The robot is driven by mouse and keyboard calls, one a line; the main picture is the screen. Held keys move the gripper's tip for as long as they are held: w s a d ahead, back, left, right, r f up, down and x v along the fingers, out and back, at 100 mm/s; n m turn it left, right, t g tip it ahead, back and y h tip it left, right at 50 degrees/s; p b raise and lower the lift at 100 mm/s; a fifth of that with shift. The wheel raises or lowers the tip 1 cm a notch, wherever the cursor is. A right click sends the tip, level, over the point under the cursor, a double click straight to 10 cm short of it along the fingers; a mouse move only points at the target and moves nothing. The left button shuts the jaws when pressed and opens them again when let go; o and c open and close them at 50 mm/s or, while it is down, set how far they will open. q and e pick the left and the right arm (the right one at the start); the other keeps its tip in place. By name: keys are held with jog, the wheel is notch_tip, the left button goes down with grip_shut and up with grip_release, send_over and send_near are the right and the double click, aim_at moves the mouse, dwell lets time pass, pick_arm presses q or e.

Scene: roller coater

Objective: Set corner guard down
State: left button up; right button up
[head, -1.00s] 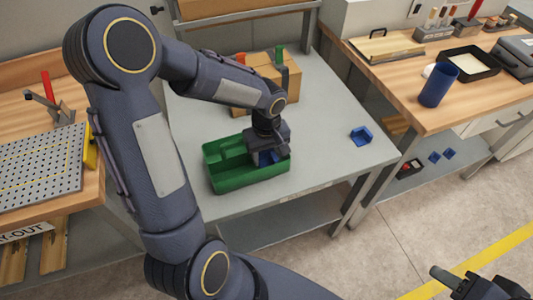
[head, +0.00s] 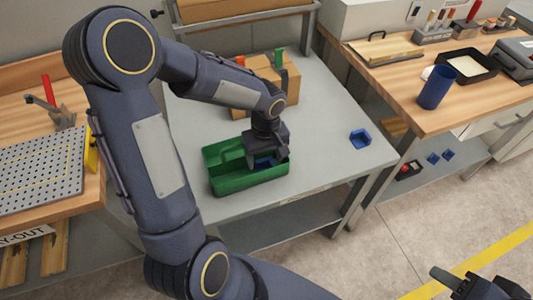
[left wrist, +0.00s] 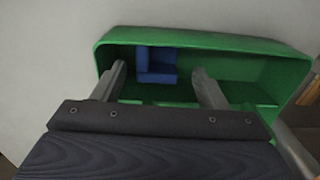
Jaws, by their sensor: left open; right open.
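A blue corner guard (left wrist: 157,70) lies inside the green bin (left wrist: 210,40), against its far wall in the left wrist view. In the head view it shows as a small blue patch (head: 264,163) in the bin (head: 228,186), mostly hidden by my gripper. My left gripper (head: 268,162) is over the bin with its fingers reaching in. Its fingertips (left wrist: 160,75) are spread apart, with the guard between and beyond them and a gap on each side. My right gripper (head: 482,282) is open and empty at the lower right, partly cut off.
Another blue corner guard (head: 360,138) lies on the grey table (head: 325,150), right of the bin. A cardboard box (head: 277,82) stands behind the bin. A blue cup (head: 435,88) stands on the right bench. Two blue pieces lie on the lower right shelf.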

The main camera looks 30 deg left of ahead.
aim_at(266, 168)
pick_arm(q)
notch_tip(266, 168, up, 11)
jog(key=s+d+r+m+t+h, duration=0.1)
jog(key=s+m+t+h, duration=0.1)
jog(key=s, duration=0.6)
jog(key=s+d+r+m+t+h, duration=0.1)
jog(key=s+d+r+m+t, duration=0.1)
jog(key=s+m, duration=0.4)
jog(key=shift+s+d+t+h, duration=0.3)
jog(key=shift+s+t+h, duration=0.1)
jog(key=shift+s+t, duration=0.6)
